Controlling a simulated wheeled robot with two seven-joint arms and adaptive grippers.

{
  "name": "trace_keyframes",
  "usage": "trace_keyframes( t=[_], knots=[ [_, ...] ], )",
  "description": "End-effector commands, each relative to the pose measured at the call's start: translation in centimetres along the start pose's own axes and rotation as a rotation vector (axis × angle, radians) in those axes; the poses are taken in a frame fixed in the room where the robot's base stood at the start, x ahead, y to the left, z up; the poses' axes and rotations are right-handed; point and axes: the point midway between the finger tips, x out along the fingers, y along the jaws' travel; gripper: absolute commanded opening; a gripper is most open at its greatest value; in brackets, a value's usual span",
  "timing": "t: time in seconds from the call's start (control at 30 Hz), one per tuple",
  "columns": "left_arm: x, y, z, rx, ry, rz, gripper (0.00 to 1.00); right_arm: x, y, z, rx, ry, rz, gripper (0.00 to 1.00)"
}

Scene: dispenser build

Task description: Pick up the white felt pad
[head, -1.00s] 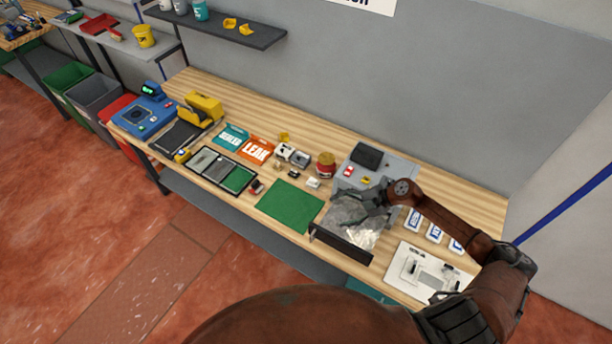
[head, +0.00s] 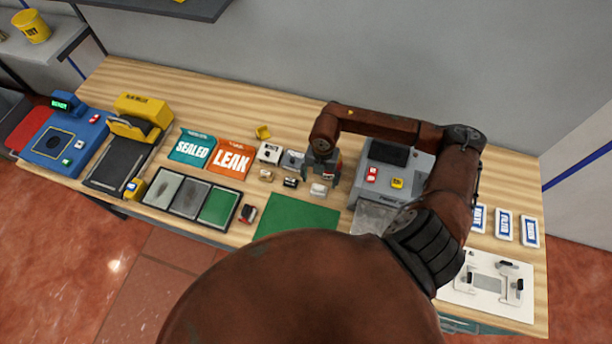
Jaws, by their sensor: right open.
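A small white block (head: 318,189), which may be the white felt pad, lies on the wooden bench at the back edge of the green mat (head: 298,216). Its details are too small to confirm. My right gripper (head: 321,178) is open, pointing down just behind and above this white block, its fingers apart. I cannot tell how high it is. A white box (head: 270,152) and a grey box (head: 293,160) stand to its left, with a small beige piece (head: 266,175) and a dark-and-white piece (head: 290,183) in front of them. My left gripper is not in view.
A grey machine (head: 405,155) with red and yellow buttons stands right of the gripper. Teal SEALED (head: 192,148) and orange LEAK (head: 231,160) trays lie left. A white fixture board (head: 488,285) lies at the right front. The back of the bench is mostly clear.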

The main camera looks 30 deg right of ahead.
Motion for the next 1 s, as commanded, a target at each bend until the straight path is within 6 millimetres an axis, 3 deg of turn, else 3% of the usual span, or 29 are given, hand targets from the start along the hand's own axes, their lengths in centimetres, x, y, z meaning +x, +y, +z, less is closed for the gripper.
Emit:
trace_keyframes(
  t=[0.03,0.1,0.3,0.47,0.77,1.0],
  knots=[
    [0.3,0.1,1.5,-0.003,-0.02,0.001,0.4,0.3,-0.2,0.1,-0.001,-0.012,-0.008,0.65],
    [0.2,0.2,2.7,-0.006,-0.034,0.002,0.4,0.6,-0.3,0.2,0.0,-0.02,-0.013,0.65],
    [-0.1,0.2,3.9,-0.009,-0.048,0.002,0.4,2.4,-0.5,0.2,0.004,-0.021,-0.013,0.65],
    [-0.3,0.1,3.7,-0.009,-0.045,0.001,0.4,3.6,-0.8,0.1,0.006,-0.021,-0.014,0.65],
    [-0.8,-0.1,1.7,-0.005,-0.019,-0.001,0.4,7.7,-1.0,-0.2,0.006,-0.021,-0.012,0.65],
    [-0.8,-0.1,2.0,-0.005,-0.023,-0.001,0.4,8.0,-0.9,-0.2,0.004,-0.022,-0.012,0.65]
  ],
)
